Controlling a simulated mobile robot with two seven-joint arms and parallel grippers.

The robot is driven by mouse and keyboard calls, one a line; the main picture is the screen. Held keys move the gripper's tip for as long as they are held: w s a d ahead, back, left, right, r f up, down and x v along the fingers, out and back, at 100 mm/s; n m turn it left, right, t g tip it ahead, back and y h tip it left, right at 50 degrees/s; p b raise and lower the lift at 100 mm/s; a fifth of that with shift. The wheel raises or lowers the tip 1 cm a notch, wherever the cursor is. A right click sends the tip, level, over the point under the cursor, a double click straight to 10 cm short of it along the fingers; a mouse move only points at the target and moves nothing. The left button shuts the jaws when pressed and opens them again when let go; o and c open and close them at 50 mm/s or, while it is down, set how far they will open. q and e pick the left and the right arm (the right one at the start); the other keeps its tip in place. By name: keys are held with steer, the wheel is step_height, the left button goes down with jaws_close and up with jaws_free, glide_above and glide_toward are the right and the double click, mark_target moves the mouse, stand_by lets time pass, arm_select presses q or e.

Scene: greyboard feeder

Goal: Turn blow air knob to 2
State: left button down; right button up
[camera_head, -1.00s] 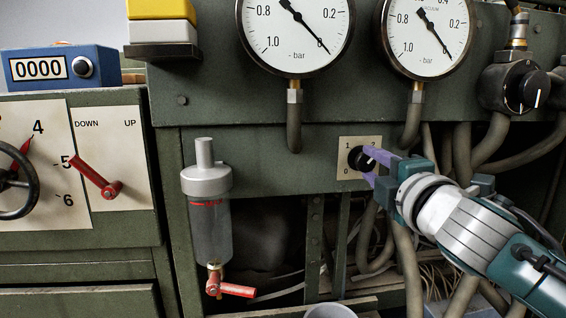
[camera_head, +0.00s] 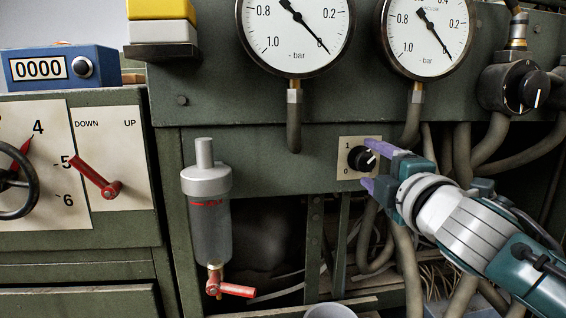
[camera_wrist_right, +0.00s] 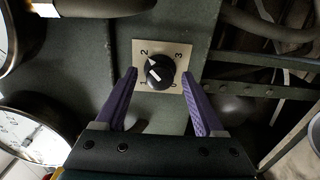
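The blow air knob (camera_head: 358,159) is black, on a pale plate (camera_head: 345,145) on the green panel. In the head view its white mark points right and slightly up, towards the plate's upper right corner. The wrist view shows the knob (camera_wrist_right: 159,72) with numbers 0 to 3 around it; a white tip on its rim faces the 2. My right gripper (camera_head: 373,165) is open, its purple fingers on either side of the knob with gaps; the wrist view shows the fingers (camera_wrist_right: 160,92) apart too. One finger hides the 2 in the head view. My left gripper is out of view.
Two pressure gauges (camera_head: 296,30) (camera_head: 428,35) hang above the plate. A larger black knob (camera_head: 522,88) is at the right. Hoses (camera_head: 405,270) run below and behind my right arm. A filter bowl (camera_head: 208,225) with a red tap stands left.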

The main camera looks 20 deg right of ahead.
steer(key=shift+s, duration=0.1)
steer(key=shift+s+a, duration=0.1)
steer(key=shift+s, duration=0.2)
steer(key=p+v, duration=0.1)
steer(key=v, duration=0.8)
steer(key=shift+a, duration=0.1)
